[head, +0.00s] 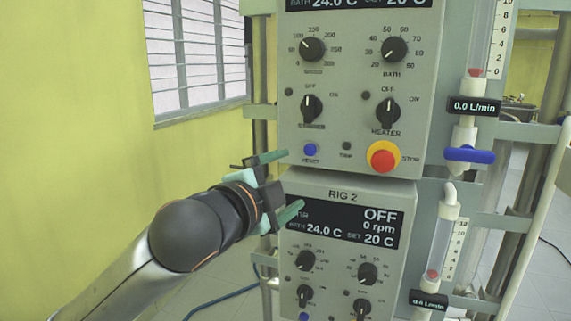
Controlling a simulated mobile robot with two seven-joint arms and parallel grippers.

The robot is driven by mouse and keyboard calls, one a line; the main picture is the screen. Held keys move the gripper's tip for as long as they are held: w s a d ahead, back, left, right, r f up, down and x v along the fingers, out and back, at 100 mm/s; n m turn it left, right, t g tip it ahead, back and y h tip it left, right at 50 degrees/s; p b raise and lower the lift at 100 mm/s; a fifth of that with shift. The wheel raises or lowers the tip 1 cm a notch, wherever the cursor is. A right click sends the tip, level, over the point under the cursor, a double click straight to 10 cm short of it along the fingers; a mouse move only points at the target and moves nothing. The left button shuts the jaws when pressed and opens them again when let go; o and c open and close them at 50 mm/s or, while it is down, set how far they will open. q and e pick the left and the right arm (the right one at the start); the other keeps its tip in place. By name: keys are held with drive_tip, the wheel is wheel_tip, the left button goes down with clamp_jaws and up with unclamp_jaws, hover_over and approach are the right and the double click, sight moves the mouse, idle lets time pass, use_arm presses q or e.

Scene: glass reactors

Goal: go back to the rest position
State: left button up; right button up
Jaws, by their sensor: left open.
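My left gripper (291,183) reaches in from the left, with its two greenish fingers spread apart and nothing between them. Its fingertips are in front of the left edge of the two stacked control boxes, near the seam between them. I cannot tell whether they touch. The upper control box (345,82) has dials, switches, a blue button (310,149) and a red stop button on a yellow ring (383,156). The lower box, RIG 2 (340,275), shows OFF, 0 rpm, 24.0 C and set 20 C; the gripper hides part of its left edge. My right gripper is not in view.
Flow meters reading 0.0 L/min (474,106) stand right of the boxes, with a blue valve handle (470,155) on the upper one. Metal frame posts stand behind. A yellow wall (70,150) and barred window (195,55) are at left. A blue hose lies on the floor.

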use_arm(q)
drive_tip(key=s+a+f+n+g+p, duration=0.1)
drive_tip(key=a+f+n, duration=0.15)
drive_tip(key=f, duration=0.75)
drive_tip(key=s+a+f+n+g+y+p, duration=0.1)
drive_tip(key=f+n, duration=0.3)
drive_tip(key=f, duration=0.6)
drive_tip(key=s+a+f+n+g, duration=0.1)
drive_tip(key=a+f+n, duration=0.15)
drive_tip(key=f, duration=0.65)
drive_tip(key=s+a+f+n+g+y+p, duration=0.1)
drive_tip(key=s+a+f+n, duration=0.3)
drive_tip(key=s+f, duration=0.7)
drive_tip(key=s+a+f+n+g+y+p, duration=0.1)
drive_tip(key=s+a+f+n+y, duration=0.2)
drive_tip(key=s+a+f, duration=0.3)
drive_tip(key=s+f, duration=0.5)
drive_tip(key=s, duration=0.1)
drive_tip(key=shift+a+n, duration=0.35)
drive_tip(key=shift+n, duration=0.05)
